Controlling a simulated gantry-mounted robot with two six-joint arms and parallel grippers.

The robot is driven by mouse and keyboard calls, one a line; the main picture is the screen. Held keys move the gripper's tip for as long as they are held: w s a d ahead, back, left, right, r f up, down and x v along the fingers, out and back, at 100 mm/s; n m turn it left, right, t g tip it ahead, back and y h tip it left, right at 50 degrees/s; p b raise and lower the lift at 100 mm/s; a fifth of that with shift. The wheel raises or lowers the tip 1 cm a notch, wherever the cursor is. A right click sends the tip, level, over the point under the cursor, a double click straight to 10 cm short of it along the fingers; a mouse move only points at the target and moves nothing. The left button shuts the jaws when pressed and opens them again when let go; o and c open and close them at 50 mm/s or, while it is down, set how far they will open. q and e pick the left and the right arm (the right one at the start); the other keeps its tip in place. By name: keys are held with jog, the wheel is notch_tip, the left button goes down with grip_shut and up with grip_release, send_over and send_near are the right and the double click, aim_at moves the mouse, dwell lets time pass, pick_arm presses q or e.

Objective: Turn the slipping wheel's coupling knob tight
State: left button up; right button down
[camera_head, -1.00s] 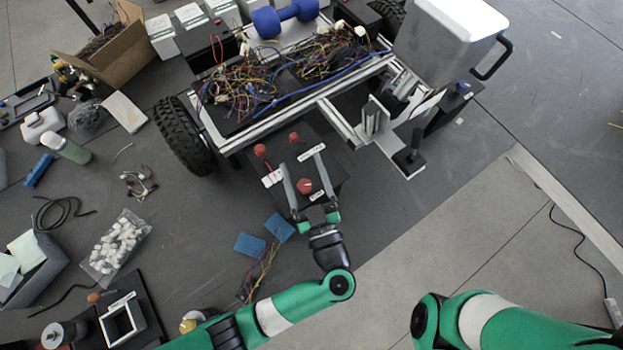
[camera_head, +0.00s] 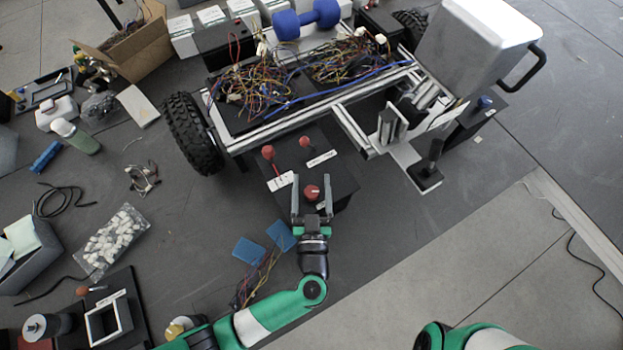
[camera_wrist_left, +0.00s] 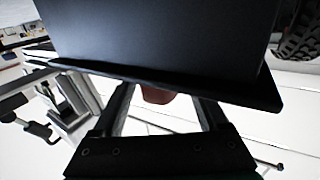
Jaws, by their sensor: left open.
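A black control box (camera_head: 345,187) stands in front of the wheeled chassis and carries red knobs. The near red knob (camera_head: 312,192) sits between the fingers of my left gripper (camera_head: 312,187). The gripper is open, one finger on each side; I cannot tell if either touches. Two more red knobs, the left one (camera_head: 268,152) and the right one (camera_head: 305,142), stand farther back with white labels beside them. In the left wrist view a dull red knob (camera_wrist_left: 157,95) shows partly between the fingers, below a dark box edge (camera_wrist_left: 150,40). Which knob belongs to the slipping wheel is not legible.
The chassis wheel (camera_head: 190,132) and frame with tangled wires (camera_head: 255,90) lie behind the box. A black lever (camera_head: 430,165) stands right of it. Blue pads (camera_head: 250,252) lie in front-left. My right arm shows at bottom right. Grey floor is clear to the right.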

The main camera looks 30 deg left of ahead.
pick_arm(q)
jog(key=shift+x, duration=0.85)
jog(key=shift+c, duration=0.2)
grip_shut()
jog(key=m+h+p, duration=0.1)
jog(key=p, duration=0.1)
jog(key=r+m+t+h+p, duration=0.1)
jog(key=h+p, duration=0.1)
jog(key=p, duration=0.1)
jog(key=shift+d+h, duration=0.2)
jog(key=shift+h, duration=0.1)
jog(key=shift+w+d+f+m+t+h, duration=0.1)
jog(key=shift+d+f+m+t+h, duration=0.15)
jog(key=shift+m+h, duration=0.35)
jog(key=shift+d+f+m+t+h+p, duration=0.15)
jog(key=shift+m+h, duration=0.25)
jog(key=shift+h, duration=0.2)
jog(key=shift+d+m+t+h+p, duration=0.15)
jog(key=shift+m+h, duration=0.25)
jog(key=shift+h, duration=0.2)
jog(key=shift+a, duration=0.1)
